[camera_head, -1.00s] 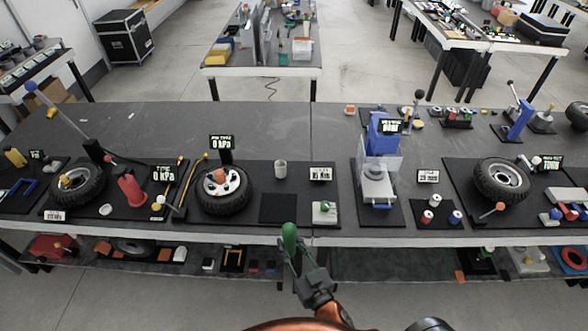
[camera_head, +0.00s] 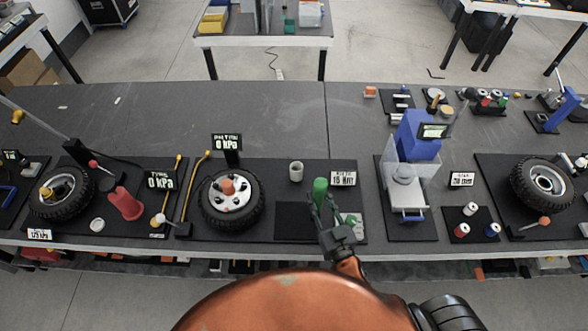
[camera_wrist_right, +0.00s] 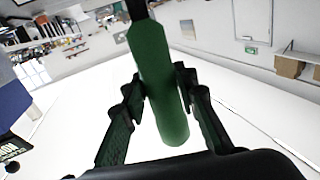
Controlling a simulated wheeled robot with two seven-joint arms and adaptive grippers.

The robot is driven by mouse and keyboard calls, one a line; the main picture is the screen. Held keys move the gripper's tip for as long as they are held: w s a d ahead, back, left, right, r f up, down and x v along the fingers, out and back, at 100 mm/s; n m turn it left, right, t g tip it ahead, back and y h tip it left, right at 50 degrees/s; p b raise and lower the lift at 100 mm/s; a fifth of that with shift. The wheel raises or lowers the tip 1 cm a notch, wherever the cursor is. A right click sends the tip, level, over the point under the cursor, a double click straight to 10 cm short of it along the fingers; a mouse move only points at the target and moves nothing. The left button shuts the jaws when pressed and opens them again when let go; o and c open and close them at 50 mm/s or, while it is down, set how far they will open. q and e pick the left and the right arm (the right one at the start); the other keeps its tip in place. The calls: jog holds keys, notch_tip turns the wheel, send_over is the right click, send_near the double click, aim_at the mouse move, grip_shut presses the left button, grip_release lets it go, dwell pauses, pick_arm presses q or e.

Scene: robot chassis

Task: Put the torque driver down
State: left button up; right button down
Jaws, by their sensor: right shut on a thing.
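The torque driver shows as a green handle (camera_head: 320,188) at the front of the table in the head view. My right gripper (camera_head: 322,206) is shut on it. In the right wrist view the green handle (camera_wrist_right: 160,85) lies between the two fingers of my right gripper (camera_wrist_right: 163,95), with a dark shaft at its upper end. The gripper appears over the right part of a black mat (camera_head: 272,171); its exact height cannot be told. A darker square pad (camera_head: 295,217) is to its left. My left gripper is not in view.
A 15 Nm sign (camera_head: 343,179) is behind the driver. A white block with a green knob (camera_head: 351,221) sits close right, then a blue press (camera_head: 415,140).

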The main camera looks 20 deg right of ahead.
jog(key=w+r+n+g+y+p, duration=0.15)
jog(key=w+n+y, duration=0.3)
jog(key=w, duration=1.95)
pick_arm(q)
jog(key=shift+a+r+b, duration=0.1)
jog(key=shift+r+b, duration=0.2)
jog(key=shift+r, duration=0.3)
pick_arm(e)
notch_tip(320, 180, down, 9)
jog(key=y, duration=0.1)
jog(key=shift+r+m, duration=0.15)
jog(key=shift+m, duration=0.2)
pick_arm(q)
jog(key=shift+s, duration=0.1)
pick_arm(e)
jog(key=shift+t, duration=0.25)
jog(key=c, duration=2)
grip_release()
jog(key=shift+f, duration=0.25)
jog(key=o, duration=0.5)
jog(key=shift+c, duration=0.2)
jog(key=shift+s+r, duration=0.1)
jog(key=shift+r, duration=0.05)
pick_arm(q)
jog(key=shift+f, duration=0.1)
pick_arm(e)
jog(key=v, duration=1.1)
jog(key=shift+s+d, duration=0.2)
jog(key=shift+s, duration=0.15)
